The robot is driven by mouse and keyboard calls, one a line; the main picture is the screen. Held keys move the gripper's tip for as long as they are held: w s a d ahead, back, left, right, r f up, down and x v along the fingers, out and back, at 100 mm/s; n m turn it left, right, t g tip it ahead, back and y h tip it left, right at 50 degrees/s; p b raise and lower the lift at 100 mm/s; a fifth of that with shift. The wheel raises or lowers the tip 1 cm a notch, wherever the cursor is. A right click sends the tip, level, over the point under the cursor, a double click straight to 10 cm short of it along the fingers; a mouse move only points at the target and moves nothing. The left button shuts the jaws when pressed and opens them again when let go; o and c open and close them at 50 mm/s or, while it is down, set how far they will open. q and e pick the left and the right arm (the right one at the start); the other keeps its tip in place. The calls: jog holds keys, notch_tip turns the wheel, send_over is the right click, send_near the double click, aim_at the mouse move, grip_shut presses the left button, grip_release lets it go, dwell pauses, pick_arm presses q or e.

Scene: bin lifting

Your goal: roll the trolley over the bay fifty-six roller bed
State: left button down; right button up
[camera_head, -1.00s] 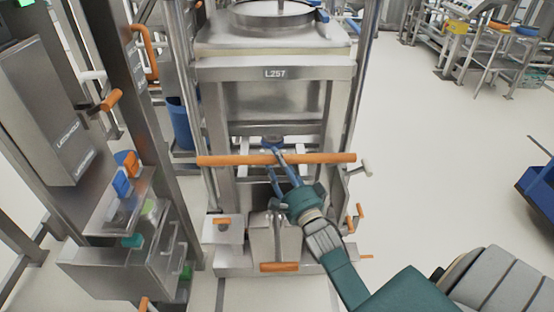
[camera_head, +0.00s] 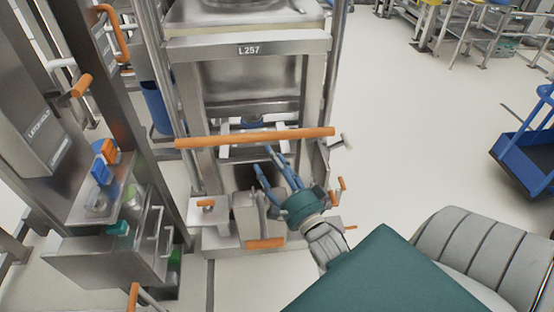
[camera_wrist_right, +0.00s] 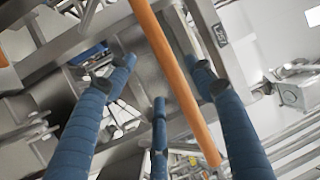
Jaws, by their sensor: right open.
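The steel trolley marked L257 (camera_head: 249,50) stands upright ahead, with a large vessel in its frame. Its orange push bar (camera_head: 220,140) runs across the front, tilted slightly in the head view. My right gripper (camera_head: 263,158) is open and empty, with its blue fingers just below the bar in that view. In the right wrist view the orange bar (camera_wrist_right: 172,65) runs diagonally between the spread outer fingers (camera_wrist_right: 158,80); I cannot tell whether it lies within their reach. My left gripper is not in view. I cannot make out a roller bed or a bay number.
A steel post with a control box (camera_head: 100,255) and orange handles stands close on the left. Small orange handles (camera_head: 265,243) sit low on the trolley. A blue cart (camera_head: 525,160) stands at the right. The pale floor between (camera_head: 420,140) is clear.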

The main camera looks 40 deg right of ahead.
jog(key=shift+v, duration=1.75)
jog(key=shift+w+a+f, duration=0.1)
